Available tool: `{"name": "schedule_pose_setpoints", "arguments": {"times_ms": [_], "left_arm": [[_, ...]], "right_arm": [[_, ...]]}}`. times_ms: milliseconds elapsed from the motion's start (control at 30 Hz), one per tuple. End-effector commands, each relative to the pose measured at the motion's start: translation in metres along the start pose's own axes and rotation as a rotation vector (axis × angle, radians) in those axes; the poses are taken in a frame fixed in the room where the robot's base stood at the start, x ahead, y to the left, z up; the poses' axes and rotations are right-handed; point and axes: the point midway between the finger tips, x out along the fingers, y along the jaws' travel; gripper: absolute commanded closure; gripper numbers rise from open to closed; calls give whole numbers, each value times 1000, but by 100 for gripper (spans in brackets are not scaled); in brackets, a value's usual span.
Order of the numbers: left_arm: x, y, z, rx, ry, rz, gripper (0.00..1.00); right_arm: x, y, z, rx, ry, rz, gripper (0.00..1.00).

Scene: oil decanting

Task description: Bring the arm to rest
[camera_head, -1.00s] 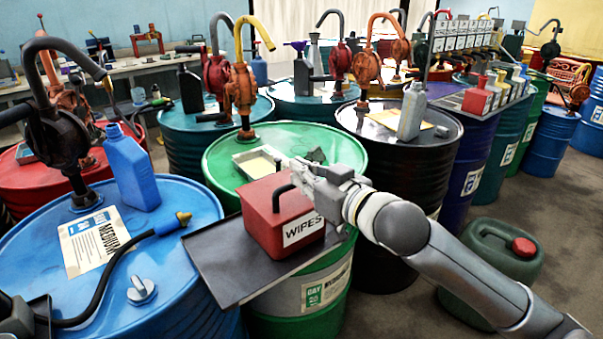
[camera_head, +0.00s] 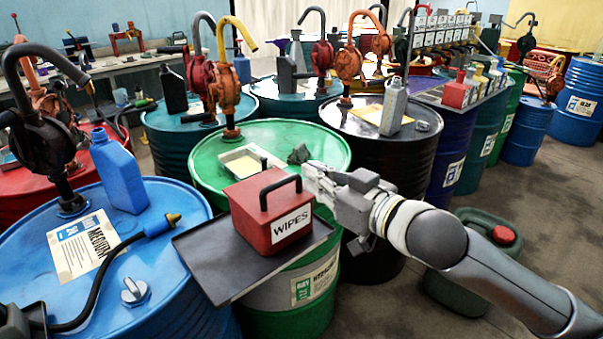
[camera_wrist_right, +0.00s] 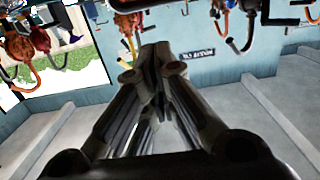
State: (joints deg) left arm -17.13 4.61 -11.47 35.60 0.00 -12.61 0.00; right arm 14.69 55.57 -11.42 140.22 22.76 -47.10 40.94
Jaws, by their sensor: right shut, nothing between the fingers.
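My right gripper (camera_head: 308,172) is shut and empty in the head view. It hangs just right of the red wipes box (camera_head: 268,213), near the front right rim of the green drum (camera_head: 207,175). The right wrist view shows its fingers (camera_wrist_right: 160,55) closed together, with the room upside down behind them. My right arm comes in from the lower right. A small dark part at the lower left edge of the head view may belong to my left arm, but no left gripper shows clearly.
The wipes box stands on a dark tray (camera_head: 215,268) between the green and blue drums (camera_head: 165,290). A black drum (camera_head: 425,150) stands behind my arm. A dark green jerrycan (camera_head: 448,285) is on the floor below it. Open floor (camera_head: 560,210) lies at the right.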

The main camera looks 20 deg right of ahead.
Motion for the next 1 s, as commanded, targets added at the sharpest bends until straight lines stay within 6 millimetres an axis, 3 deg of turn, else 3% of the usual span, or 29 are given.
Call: {"name": "schedule_pose_setpoints", "arguments": {"times_ms": [333,467,567,733,900,1000], "left_arm": [[4,0,1,0,0,0,29],[4,1,1,0,-1,1,29],[4,1,1,0,-1,1,29],[4,1,1,0,-2,1,29],[4,1,1,0,-2,1,29],[4,1,1,0,-2,1,29]], "right_arm": [[-12,-1,3,-1,0,-1,100],[-11,0,22,8,-37,16,100],[-11,0,63,20,-120,54,100],[-31,-7,166,37,-363,141,100],[-78,-28,266,52,-650,193,100],[-111,-45,310,64,-807,200,100]]}}
